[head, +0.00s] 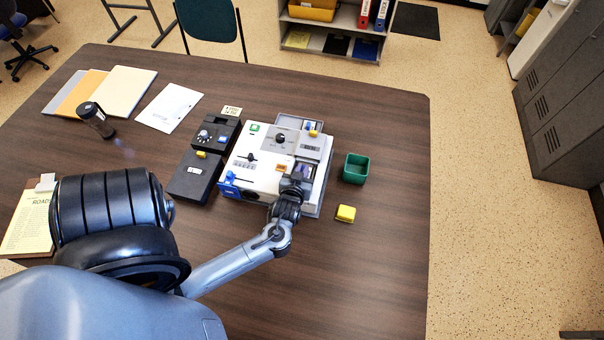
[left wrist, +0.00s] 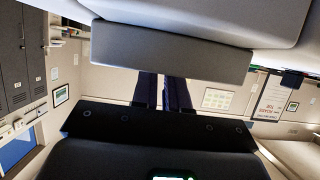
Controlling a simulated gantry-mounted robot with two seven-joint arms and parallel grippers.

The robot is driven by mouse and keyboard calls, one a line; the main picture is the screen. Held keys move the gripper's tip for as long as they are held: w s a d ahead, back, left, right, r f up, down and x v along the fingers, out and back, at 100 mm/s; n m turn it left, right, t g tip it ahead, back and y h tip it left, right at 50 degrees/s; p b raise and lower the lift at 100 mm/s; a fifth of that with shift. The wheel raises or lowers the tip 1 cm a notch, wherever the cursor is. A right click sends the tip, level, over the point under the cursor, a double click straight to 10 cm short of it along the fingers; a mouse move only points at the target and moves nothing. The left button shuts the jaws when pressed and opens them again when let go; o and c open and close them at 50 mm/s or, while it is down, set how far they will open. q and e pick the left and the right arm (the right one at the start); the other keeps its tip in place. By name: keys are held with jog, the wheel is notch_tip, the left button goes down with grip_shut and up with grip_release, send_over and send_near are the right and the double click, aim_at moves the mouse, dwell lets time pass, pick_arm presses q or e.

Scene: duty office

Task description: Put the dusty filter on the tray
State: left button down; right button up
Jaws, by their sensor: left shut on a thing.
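A white and grey machine (head: 262,163) stands on the brown table. My left gripper (head: 298,182) is at an opening on the machine's right side, seen from above and small. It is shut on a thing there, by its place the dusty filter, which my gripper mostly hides. In the left wrist view the two dark fingers (left wrist: 161,92) stand close together with a narrow gap, and the held thing cannot be made out. A shallow grey tray-like part (head: 290,121) is at the machine's back; I cannot tell whether it is the tray. My right gripper is not in view.
A green open box (head: 356,168) and a yellow block (head: 346,214) are right of the machine. A black device (head: 205,158) is on its left. The table's front right is clear.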

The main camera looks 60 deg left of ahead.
pick_arm(q)
jog(key=shift+f, duration=0.6)
jog(key=shift+f, duration=0.1)
jog(key=shift+f, duration=0.15)
jog(key=c, duration=1.1)
grip_release()
jog(key=shift+c, duration=0.2)
